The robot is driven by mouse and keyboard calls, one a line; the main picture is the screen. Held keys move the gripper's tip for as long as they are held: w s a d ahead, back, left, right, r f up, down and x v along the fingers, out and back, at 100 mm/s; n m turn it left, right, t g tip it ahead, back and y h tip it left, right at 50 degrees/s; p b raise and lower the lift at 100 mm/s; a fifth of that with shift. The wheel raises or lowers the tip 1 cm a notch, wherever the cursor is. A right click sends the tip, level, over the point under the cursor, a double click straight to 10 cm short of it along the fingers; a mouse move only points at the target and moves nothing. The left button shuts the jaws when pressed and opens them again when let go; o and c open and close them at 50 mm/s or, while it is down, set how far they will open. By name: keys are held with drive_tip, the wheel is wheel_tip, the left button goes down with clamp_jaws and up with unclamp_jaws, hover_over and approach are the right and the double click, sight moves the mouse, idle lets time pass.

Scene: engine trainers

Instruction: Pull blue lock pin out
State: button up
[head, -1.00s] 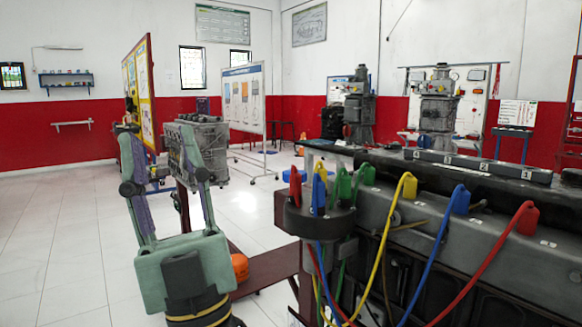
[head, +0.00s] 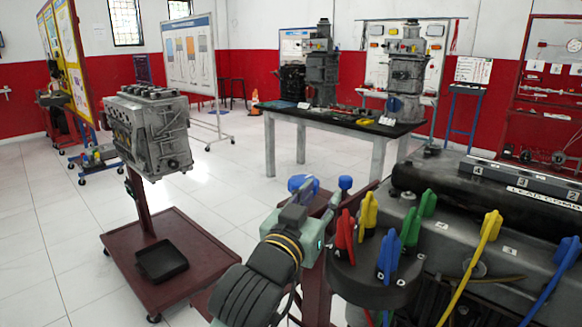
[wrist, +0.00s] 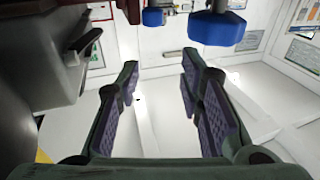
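Two blue knobs show just beyond my gripper. The larger one (head: 303,184) is right above my gripper (head: 294,214) in the head view, and a smaller one (head: 345,183) is to its right. In the wrist view a large blue knob (wrist: 218,28) and a smaller one (wrist: 152,17) are at the top edge, past the fingertips. I cannot tell which is the lock pin; the shafts are mostly hidden. My gripper (wrist: 160,72) also shows in the wrist view, open, with nothing between its purple-padded fingers.
A distributor cap (head: 375,270) with coloured plugs stands right of my arm, beside the dark engine (head: 450,220). A grey engine (head: 150,130) on a maroon stand (head: 185,250) is at left. A table (head: 340,124) stands behind. White floor lies between.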

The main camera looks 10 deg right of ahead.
sight(343, 182)
drive_tip(key=shift+g, duration=0.5)
drive_tip(key=p+x, duration=0.1)
drive_tip(key=x, duration=0.2)
drive_tip(key=f+p+x, duration=0.1)
drive_tip(key=x, duration=0.2)
drive_tip(key=p+x, duration=0.1)
drive_tip(key=x, duration=0.3)
drive_tip(key=shift+s+d+f, duration=0.15)
drive_tip(key=shift+d+f, duration=0.1)
drive_tip(key=shift+d, duration=0.1)
drive_tip(key=shift+w+d+f, duration=0.1)
drive_tip(key=shift+w+d, duration=0.3)
drive_tip(key=shift+w, duration=0.2)
drive_tip(key=shift+c, duration=0.3)
clamp_jaws()
